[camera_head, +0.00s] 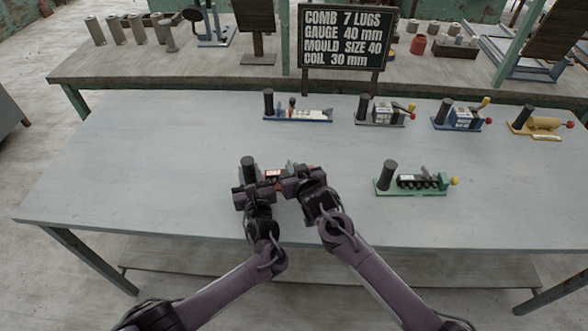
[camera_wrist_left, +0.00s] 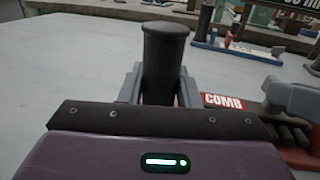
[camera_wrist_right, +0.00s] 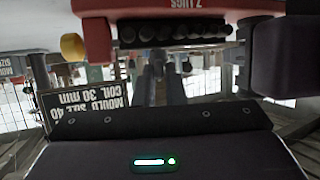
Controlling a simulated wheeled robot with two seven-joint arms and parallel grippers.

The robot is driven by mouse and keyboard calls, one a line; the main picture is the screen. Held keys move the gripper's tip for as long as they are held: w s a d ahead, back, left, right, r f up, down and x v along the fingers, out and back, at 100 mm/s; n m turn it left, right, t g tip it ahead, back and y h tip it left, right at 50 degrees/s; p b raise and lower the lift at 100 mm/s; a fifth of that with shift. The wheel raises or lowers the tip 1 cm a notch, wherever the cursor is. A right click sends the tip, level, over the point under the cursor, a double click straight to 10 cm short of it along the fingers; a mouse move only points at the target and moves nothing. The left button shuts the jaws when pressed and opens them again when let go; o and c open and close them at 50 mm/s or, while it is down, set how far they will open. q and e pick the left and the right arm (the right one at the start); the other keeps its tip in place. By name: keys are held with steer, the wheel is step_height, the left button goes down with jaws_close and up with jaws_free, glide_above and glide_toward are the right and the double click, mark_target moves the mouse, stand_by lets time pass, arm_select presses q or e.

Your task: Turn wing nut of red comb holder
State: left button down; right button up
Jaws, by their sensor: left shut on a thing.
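The red comb holder lies on the grey table, with its red and white label (camera_head: 272,173) showing between my grippers; the label reads COMB in the left wrist view (camera_wrist_left: 223,101). Its dark upright post (camera_wrist_left: 165,60) stands between the fingers of my left gripper (camera_wrist_left: 160,92), which is shut on it. My right gripper (camera_head: 292,170) is at the holder's right part. In the upside-down right wrist view, its fingers (camera_wrist_right: 160,80) are apart, below the holder's row of black lugs (camera_wrist_right: 175,30). A yellow knob (camera_wrist_right: 72,46) shows to their left. I cannot make out the wing nut clearly.
A green holder (camera_head: 415,188) lies to the right. A blue and white holder (camera_head: 298,114), a grey one (camera_head: 382,118), a blue one (camera_head: 458,119) and a yellow one (camera_head: 540,125) line the back. A sign (camera_head: 345,38) stands behind. The table's left side is clear.

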steer(key=o, duration=0.4)
steer(key=v, duration=1.2)
arm_select(q)
steer(key=c, duration=1)
jaws_free()
arm_select(e)
steer(key=shift+a, duration=0.1)
